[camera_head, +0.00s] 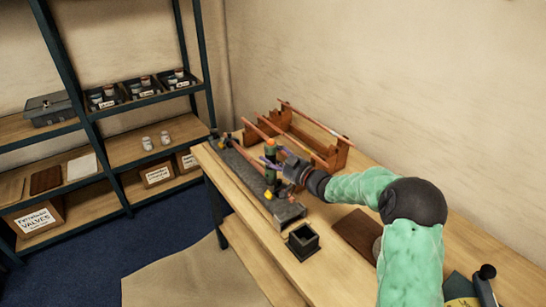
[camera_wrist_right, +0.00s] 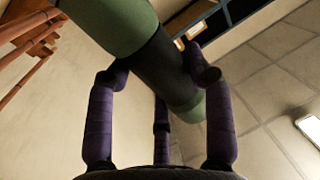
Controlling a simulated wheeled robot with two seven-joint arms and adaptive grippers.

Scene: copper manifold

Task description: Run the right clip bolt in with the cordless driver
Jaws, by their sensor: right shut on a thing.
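My right gripper (camera_head: 277,167) reaches in from the right over the bench and is shut on the green and black cordless driver (camera_head: 270,155). In the right wrist view its purple fingers (camera_wrist_right: 160,76) wrap around the dark middle of the driver (camera_wrist_right: 172,62). The driver stands roughly upright above the grey manifold block (camera_head: 290,212), which carries a copper pipe and small yellow parts. The right clip bolt and the driver's tip are too small or hidden to make out, so I cannot tell whether they touch. My left gripper is not in view.
A wooden rack (camera_head: 328,155) with copper pipes stands behind the block. A small dark open box (camera_head: 302,241) sits at the front of the bench, with a brown board (camera_head: 358,233) to its right. Shelving (camera_head: 120,110) with bins stands at the left.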

